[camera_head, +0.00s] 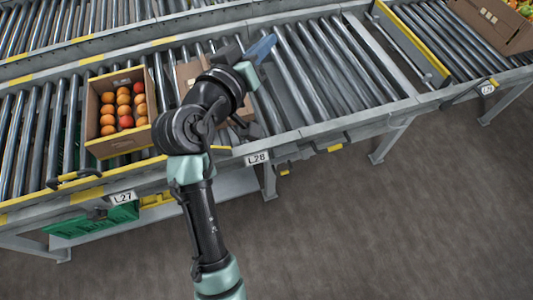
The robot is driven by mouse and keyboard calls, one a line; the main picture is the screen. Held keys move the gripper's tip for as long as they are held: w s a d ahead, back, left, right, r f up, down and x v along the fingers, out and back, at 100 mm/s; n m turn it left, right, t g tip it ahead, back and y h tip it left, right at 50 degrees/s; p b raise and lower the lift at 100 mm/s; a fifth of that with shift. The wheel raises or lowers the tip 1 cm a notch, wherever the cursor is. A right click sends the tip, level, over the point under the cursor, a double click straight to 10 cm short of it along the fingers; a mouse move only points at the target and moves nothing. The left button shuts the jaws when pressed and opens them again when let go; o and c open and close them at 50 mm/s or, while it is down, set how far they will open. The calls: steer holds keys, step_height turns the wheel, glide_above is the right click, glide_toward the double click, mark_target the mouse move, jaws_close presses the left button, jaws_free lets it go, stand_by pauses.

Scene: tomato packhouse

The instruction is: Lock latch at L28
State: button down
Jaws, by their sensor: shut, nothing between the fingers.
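The L28 label (257,158) is on the front rail of the conveyor, near the middle of the picture. A small yellow piece (221,148) shows on the rail just left of the label, beside my arm; I cannot tell whether it is part of the latch. My arm covers the rail around it, so the latch and its position cannot be made out. My gripper (262,48), with blue fingers, is shut and empty. It is over the rollers, well behind the L28 label and apart from the front rail.
A cardboard box of red-orange tomatoes (102,141) sits on the rollers at left. Another box (188,72) is partly hidden behind my arm. The L27 label (123,198) and a dark handle (75,178) are at left; the L29 label (488,88) is at right. Rollers (335,65) right of my gripper are clear.

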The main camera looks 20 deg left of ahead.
steer(key=s+a+f+n+h+b, duration=0.1)
steer(key=s+f+n+b, duration=0.2)
steer(key=f, duration=1.1)
steer(key=s+a+f+n+h+b, duration=0.1)
steer(key=s+a+f+n+b, duration=0.1)
steer(key=s+f+b, duration=0.6)
steer(key=s+a+f+n+h+b, duration=0.1)
steer(key=s+f+n+b, duration=0.3)
steer(key=f, duration=1.8)
steer(key=b+v, duration=0.2)
steer(key=b, duration=0.1)
steer(key=shift+f, duration=0.2)
steer(key=s+d+b+x, duration=0.1)
steer(key=b+x, duration=0.3)
steer(key=x, duration=0.8)
steer(key=shift+w+d, duration=0.4)
steer(key=shift+d, duration=0.6)
